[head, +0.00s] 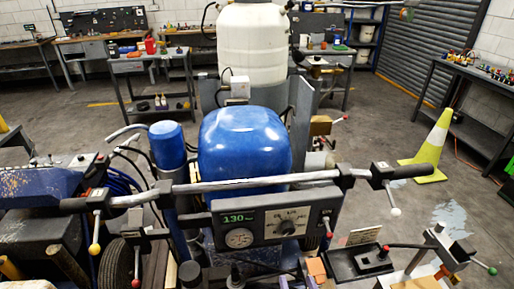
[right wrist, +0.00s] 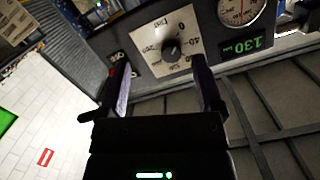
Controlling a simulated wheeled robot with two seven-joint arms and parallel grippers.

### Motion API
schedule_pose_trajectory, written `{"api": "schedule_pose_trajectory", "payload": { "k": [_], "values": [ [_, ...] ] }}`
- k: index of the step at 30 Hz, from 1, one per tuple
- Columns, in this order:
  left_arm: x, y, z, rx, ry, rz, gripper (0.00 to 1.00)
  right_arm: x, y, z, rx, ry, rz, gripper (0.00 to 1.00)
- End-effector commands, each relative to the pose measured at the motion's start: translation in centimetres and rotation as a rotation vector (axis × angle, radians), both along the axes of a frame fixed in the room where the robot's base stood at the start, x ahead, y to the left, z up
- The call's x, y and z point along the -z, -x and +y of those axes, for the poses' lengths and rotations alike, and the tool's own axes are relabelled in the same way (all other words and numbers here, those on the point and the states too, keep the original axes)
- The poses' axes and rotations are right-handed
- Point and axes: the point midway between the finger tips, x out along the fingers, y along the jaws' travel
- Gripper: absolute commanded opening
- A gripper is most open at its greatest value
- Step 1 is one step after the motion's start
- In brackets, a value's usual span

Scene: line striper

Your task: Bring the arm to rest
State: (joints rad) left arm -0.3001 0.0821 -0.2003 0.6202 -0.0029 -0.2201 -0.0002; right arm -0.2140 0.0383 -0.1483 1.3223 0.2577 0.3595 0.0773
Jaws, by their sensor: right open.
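My right gripper (head: 275,277) is at the bottom edge of the head view, just below the grey control panel (head: 265,222) of the line striper. In the right wrist view my right gripper (right wrist: 161,92) has its two fingers wide apart with nothing between them. The panel's knob (right wrist: 171,49) shows beyond the fingertips, and the gripper appears apart from it. The knob (head: 288,227) also shows in the head view, beside a round gauge (head: 239,238) and a green display reading 130. My left gripper is not in view.
The striper's handlebar (head: 240,184) crosses above the panel, with levers hanging from it. A blue engine cover (head: 244,142) and a white tank (head: 252,45) stand beyond. A traffic cone (head: 430,148) stands on the floor at right. Workbenches line the walls; open floor lies between.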

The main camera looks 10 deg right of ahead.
Motion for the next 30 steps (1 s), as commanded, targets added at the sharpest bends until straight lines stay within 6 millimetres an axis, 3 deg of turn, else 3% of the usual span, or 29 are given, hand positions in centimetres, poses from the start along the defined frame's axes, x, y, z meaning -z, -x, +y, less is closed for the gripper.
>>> {"api": "schedule_pose_trajectory", "payload": {
  "k": [1, 3, 5, 6, 9, 12, 15, 18, 30],
  "values": [
    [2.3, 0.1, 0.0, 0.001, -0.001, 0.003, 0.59, 5.3, 1.5, 0.1, -0.024, 0.036, 0.107, 0.85],
    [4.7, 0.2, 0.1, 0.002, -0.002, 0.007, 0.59, 12.6, 4.6, 0.1, -0.070, 0.101, 0.293, 0.85],
    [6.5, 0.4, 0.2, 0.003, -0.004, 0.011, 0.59, 18.3, 7.9, -0.1, -0.114, 0.159, 0.460, 0.85],
    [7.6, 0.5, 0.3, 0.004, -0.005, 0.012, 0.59, 21.9, 10.4, -0.4, -0.144, 0.197, 0.570, 0.85],
    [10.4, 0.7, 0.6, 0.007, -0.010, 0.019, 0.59, 29.5, 17.6, -1.5, -0.219, 0.286, 0.843, 0.85],
    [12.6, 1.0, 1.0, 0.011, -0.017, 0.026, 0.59, 34.5, 24.4, -2.9, -0.286, 0.362, 1.078, 0.85],
    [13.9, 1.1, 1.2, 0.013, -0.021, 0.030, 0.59, 37.0, 29.6, -4.2, -0.335, 0.414, 1.247, 0.85],
    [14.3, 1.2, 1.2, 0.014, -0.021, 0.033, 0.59, 37.8, 32.2, -4.9, -0.362, 0.441, 1.332, 0.85],
    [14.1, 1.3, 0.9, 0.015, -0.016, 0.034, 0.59, 37.6, 32.7, -5.0, -0.368, 0.448, 1.349, 0.85]
  ]
}}
